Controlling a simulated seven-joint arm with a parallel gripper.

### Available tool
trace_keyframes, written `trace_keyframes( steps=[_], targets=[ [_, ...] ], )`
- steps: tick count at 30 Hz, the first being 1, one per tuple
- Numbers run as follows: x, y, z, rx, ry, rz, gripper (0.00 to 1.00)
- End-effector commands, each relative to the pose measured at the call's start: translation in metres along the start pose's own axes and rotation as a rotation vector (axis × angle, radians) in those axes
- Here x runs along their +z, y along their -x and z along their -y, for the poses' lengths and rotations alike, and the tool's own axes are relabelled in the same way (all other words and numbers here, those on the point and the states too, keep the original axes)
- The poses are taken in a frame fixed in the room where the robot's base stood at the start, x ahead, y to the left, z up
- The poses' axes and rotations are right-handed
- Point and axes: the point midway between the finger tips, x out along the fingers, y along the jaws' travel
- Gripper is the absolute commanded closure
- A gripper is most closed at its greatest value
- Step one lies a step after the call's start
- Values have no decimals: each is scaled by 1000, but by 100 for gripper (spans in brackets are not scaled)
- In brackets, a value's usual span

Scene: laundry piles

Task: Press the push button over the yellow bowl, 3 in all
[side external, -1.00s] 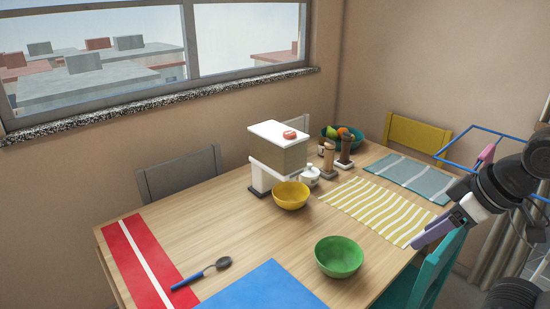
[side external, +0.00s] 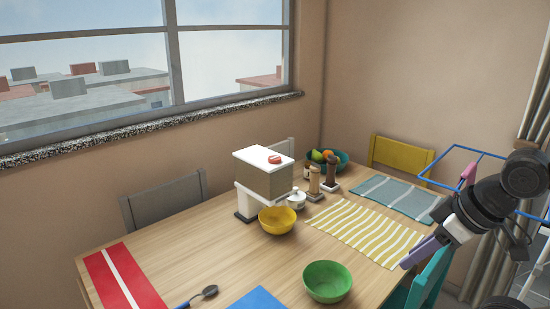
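The push button (side external: 274,160) is a small red disc on the white top of a boxy dispenser (side external: 264,178). The dispenser stands on the wooden table, with a white column and a dark foot. The yellow bowl (side external: 277,221) sits below the dispenser's overhanging box, on the table. I cannot see anything inside the bowl. My gripper (side external: 422,253) is at the right, beyond the table's right edge in the picture, far from the button. A lavender finger-like part shows, pointing down and left. Its finger gap cannot be made out.
A green bowl (side external: 327,282) stands at the front. Two shakers (side external: 314,181) and a small white pot (side external: 296,199) stand beside the dispenser. A teal fruit bowl (side external: 340,163) is behind. A yellow striped mat (side external: 365,234) lies between my gripper and the dispenser.

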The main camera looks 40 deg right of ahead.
Motion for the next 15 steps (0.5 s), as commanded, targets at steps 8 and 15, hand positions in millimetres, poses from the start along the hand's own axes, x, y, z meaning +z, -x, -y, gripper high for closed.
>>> trace_keyframes(
  steps=[8, 15],
  targets=[
    [0, 0, 0, 0, 0, 0, 100],
    [0, 0, 0, 0, 0, 0, 100]
  ],
)
